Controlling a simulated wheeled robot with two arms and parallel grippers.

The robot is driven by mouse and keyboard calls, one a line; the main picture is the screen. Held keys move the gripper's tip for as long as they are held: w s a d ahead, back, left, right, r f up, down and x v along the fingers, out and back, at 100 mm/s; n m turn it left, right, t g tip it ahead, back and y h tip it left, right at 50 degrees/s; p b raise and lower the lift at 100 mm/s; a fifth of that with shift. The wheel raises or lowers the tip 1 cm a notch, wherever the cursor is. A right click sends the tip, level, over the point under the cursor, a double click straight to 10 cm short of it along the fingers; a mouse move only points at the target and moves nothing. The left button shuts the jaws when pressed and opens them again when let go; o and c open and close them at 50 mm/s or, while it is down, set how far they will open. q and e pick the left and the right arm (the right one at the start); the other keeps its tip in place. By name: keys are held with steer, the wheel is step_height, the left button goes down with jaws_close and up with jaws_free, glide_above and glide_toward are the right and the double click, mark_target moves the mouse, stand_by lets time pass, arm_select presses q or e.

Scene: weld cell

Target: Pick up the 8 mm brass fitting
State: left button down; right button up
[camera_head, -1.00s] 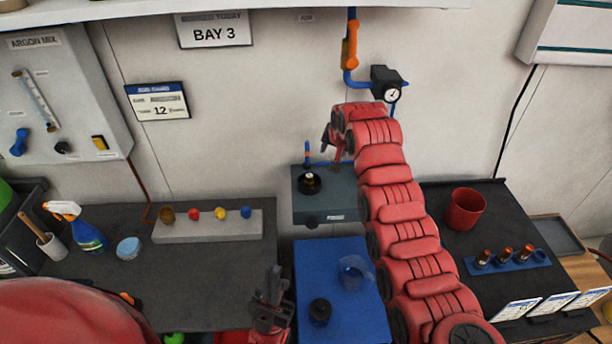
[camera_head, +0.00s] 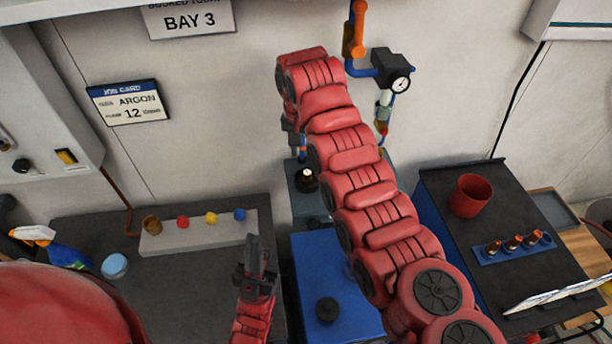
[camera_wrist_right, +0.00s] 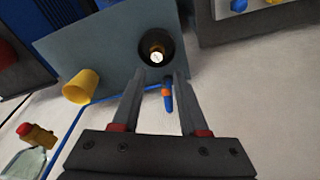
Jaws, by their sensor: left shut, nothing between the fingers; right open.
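A small brass fitting with a pale top (camera_head: 308,173) sits in a round black holder on the grey block (camera_head: 305,205) at the back wall. In the right wrist view the fitting (camera_wrist_right: 157,53) stands just beyond the fingertips, in its dark ring. Whether it is the 8 mm one cannot be read. My right gripper (camera_wrist_right: 161,78) is open and empty, its fingers pointing toward the holder. In the head view my right gripper (camera_head: 294,143) is partly hidden by its own wrist.
A blue hose end with an orange collar (camera_wrist_right: 167,96) shows between my right fingers, and a yellow cup-shaped part (camera_wrist_right: 80,87) at left. A gauge (camera_head: 392,72) hangs right of my right arm. A blue platform (camera_head: 310,255) with a black knob (camera_head: 327,310) lies in front.

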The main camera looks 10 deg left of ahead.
mark_target(307, 173)
steer(key=f, duration=0.4)
steer(key=shift+w+d+p, duration=0.2)
steer(key=shift+d+p, duration=0.05)
steer(key=shift+p, duration=0.05)
steer(key=shift+w+f, duration=0.15)
steer(key=shift+f, duration=0.25)
steer(key=shift+w+f, duration=0.2)
steer(key=shift+f, duration=0.85)
step_height(307, 173, down, 2)
steer(key=b, duration=0.3)
steer(key=shift+w+f, duration=0.15)
steer(key=shift+w+f+b, duration=0.15)
steer(key=shift+f+b, duration=0.05)
steer(key=shift+b, duration=0.35)
steer(key=shift+r, duration=0.1)
steer(key=shift+c, duration=0.5)
jaws_close()
